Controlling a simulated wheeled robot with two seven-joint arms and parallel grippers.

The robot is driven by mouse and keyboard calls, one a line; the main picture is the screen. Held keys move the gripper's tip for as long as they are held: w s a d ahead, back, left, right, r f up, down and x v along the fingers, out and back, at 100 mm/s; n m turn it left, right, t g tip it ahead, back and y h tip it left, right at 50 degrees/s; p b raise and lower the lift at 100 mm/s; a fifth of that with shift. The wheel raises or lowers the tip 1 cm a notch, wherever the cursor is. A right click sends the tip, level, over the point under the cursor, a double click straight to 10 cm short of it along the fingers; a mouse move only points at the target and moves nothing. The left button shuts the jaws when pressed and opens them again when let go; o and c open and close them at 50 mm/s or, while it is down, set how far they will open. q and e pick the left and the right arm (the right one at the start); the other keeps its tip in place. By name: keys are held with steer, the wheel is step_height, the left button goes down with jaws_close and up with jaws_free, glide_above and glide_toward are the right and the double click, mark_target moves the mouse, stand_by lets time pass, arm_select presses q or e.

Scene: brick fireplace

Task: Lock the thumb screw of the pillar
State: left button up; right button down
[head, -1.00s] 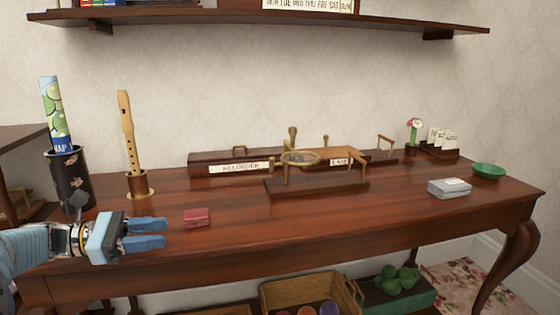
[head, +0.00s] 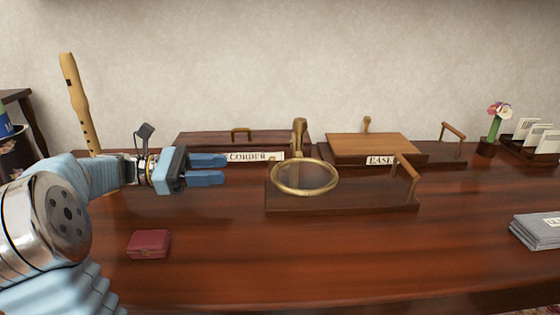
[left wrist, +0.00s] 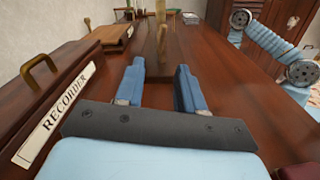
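A brass pillar (head: 299,140) with a rounded head stands at the dark wooden stand (head: 345,199) on the desk. A brass ring (head: 275,177) is in front of it. I cannot clearly pick out the thumb screw. My left gripper (head: 225,169) is open and empty, left of the ring and apart from it, its fingers pointing right. In the left wrist view, the pillar (left wrist: 161,38) shows ahead, beyond the gap between the left fingers (left wrist: 161,78). My right gripper is not in view.
The recorder box (head: 210,142) stands behind my left gripper. The easel box (head: 372,147) is behind the stand, right of the pillar. A small red box (head: 149,244) lies front left, and a grey stack (head: 537,231) front right. The front middle desk (head: 300,255) is clear.

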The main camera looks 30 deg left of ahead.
arm_select(q)
steer(key=x, duration=1.2)
steer(key=shift+d, duration=0.25)
steer(key=shift+c, duration=0.4)
jaws_close()
